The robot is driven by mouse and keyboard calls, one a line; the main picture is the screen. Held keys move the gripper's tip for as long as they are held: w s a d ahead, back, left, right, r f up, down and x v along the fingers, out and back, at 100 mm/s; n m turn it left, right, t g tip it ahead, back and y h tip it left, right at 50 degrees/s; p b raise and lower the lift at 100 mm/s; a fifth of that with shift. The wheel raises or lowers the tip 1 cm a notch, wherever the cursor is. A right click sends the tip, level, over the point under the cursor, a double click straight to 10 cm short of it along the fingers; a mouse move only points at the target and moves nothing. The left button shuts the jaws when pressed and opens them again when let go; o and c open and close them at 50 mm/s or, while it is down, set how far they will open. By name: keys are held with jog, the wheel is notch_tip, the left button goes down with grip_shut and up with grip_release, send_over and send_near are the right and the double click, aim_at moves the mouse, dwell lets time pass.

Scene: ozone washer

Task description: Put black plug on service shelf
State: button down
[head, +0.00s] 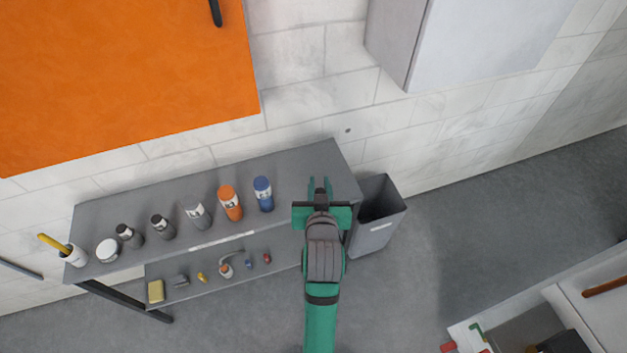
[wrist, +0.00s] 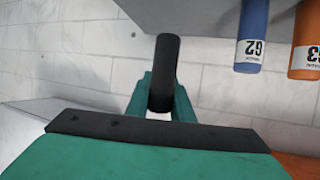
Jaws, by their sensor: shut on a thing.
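My gripper (head: 319,183) is over the right end of the grey upper shelf (head: 292,172) in the head view. It is shut on the black plug (wrist: 165,72), a dark cylinder that stands out from between the green fingers in the wrist view. In the head view the plug is small and mostly hidden by my gripper. The shelf's grey surface (wrist: 195,16) also shows at the top of the wrist view. I cannot tell whether the plug touches the shelf.
A blue bottle (head: 263,194) and an orange bottle (head: 230,203) stand left of my gripper, with several more containers farther left. A lower shelf (head: 190,297) holds small items. A grey bin (head: 377,236) stands at right. The upper shelf's right end behind my gripper is clear.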

jog(key=f+x, duration=0.1)
jog(key=x, duration=0.4)
jog(key=s+f+x, duration=0.1)
jog(key=x, duration=0.5)
jog(key=a+f+x, duration=0.1)
jog(key=x, duration=0.4)
jog(key=shift+f, duration=1.8)
jog(key=shift+f, duration=0.1)
jog(key=c, duration=1.5)
grip_release()
jog(key=shift+c, duration=0.2)
